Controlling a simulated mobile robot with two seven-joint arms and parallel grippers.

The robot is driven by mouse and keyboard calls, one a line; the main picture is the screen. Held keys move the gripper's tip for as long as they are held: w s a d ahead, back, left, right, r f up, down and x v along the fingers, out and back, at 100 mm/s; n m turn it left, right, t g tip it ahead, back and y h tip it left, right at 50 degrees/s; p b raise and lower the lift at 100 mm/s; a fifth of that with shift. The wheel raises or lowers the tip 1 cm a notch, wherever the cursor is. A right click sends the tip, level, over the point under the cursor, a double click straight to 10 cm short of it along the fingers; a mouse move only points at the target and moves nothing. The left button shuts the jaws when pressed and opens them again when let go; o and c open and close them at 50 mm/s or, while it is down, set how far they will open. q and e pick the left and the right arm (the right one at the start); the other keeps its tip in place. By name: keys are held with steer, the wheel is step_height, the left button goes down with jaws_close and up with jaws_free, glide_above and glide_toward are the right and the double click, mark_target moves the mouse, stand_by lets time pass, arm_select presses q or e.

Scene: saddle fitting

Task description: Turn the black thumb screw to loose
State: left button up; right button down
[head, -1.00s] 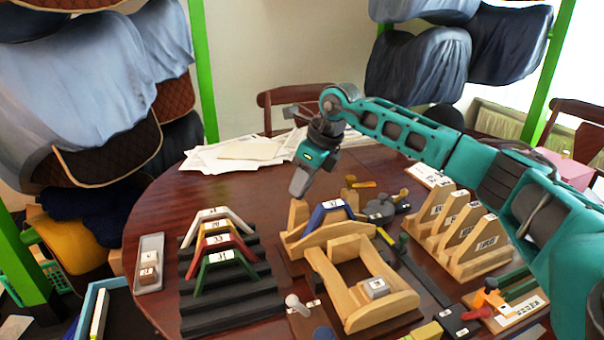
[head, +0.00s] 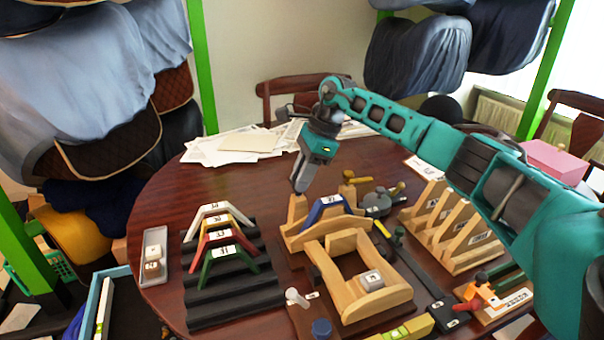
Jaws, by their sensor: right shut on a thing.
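My right gripper (head: 299,188) reaches down from the upper right, with its fingertips at the top of the left wooden post (head: 297,208) of the wooden jig. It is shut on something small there. The fingers hide most of it, and I take it to be the black thumb screw by its place. The wooden jig (head: 340,241) stands on the table with a blue arch piece (head: 326,208) across its back part. Its other post (head: 348,192) carries a brass-coloured screw (head: 361,180). My left gripper is not in view.
A black stepped rack (head: 232,309) with several coloured arches stands left of the jig. Slotted wooden holders (head: 455,225) stand to the right. A grey tray (head: 153,277) lies at the left edge. Papers (head: 235,147) lie at the back; the table's left back is bare.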

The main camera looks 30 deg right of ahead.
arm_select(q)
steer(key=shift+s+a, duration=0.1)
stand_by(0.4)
arm_select(e)
steer(key=c, duration=0.9)
jaws_free()
arm_select(q)
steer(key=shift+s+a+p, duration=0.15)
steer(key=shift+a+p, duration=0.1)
steer(key=shift+p, duration=0.25)
arm_select(e)
steer(key=v, duration=1.3)
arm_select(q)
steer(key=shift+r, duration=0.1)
arm_select(e)
steer(key=shift+a, duration=0.1)
